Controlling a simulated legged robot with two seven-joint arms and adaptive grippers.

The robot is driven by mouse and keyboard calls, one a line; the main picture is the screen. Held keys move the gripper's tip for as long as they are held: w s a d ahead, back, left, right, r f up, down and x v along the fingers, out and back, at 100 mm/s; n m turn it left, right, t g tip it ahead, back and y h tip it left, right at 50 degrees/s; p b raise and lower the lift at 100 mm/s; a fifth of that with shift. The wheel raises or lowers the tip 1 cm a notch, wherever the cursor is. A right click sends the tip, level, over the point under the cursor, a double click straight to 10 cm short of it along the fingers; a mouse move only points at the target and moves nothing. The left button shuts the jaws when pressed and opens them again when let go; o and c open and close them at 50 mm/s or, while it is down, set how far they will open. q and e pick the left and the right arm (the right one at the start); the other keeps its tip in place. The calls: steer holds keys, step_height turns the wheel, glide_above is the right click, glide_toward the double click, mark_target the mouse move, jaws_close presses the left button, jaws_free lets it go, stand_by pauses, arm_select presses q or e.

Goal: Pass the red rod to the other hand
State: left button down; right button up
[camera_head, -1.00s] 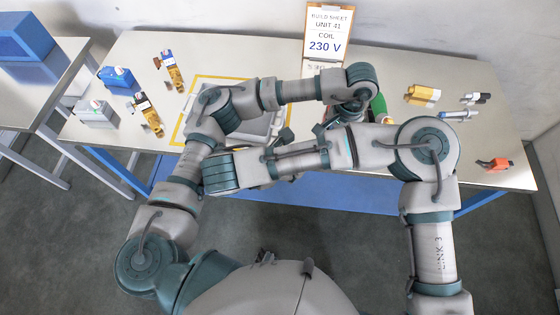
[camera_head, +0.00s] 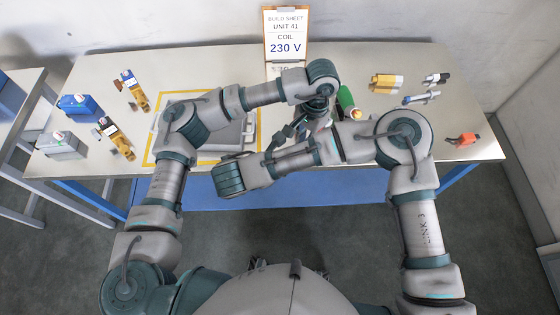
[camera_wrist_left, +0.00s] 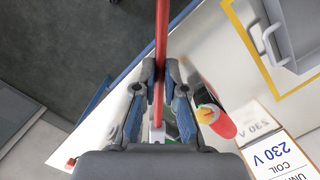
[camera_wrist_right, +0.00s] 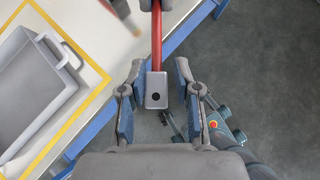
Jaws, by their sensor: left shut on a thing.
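The red rod (camera_wrist_left: 162,35) runs upright through the left wrist view, with a light grey block at its lower end. My left gripper (camera_wrist_left: 159,75) is shut on the rod partway along its length. In the right wrist view the red rod (camera_wrist_right: 157,45) comes down from my left gripper at the top edge, and its grey end block (camera_wrist_right: 156,90) lies between the fingers of my right gripper (camera_wrist_right: 158,70). The right fingers are open, with gaps on both sides of the block. In the head view my arms hide most of the rod.
A grey tray (camera_head: 240,136) sits inside a yellow outline on the table. A green cylinder (camera_head: 345,97) stands near my grippers. Blue (camera_head: 78,107) and grey (camera_head: 60,146) boxes are at left; a yellow part (camera_head: 385,83) and an orange-red part (camera_head: 463,139) are at right. A build sheet (camera_head: 286,35) stands behind.

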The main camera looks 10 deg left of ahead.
jaws_close()
arm_select(q)
steer(key=c, duration=1.2)
jaws_free()
steer(key=shift+a, duration=0.1)
steer(key=shift+o, duration=0.2)
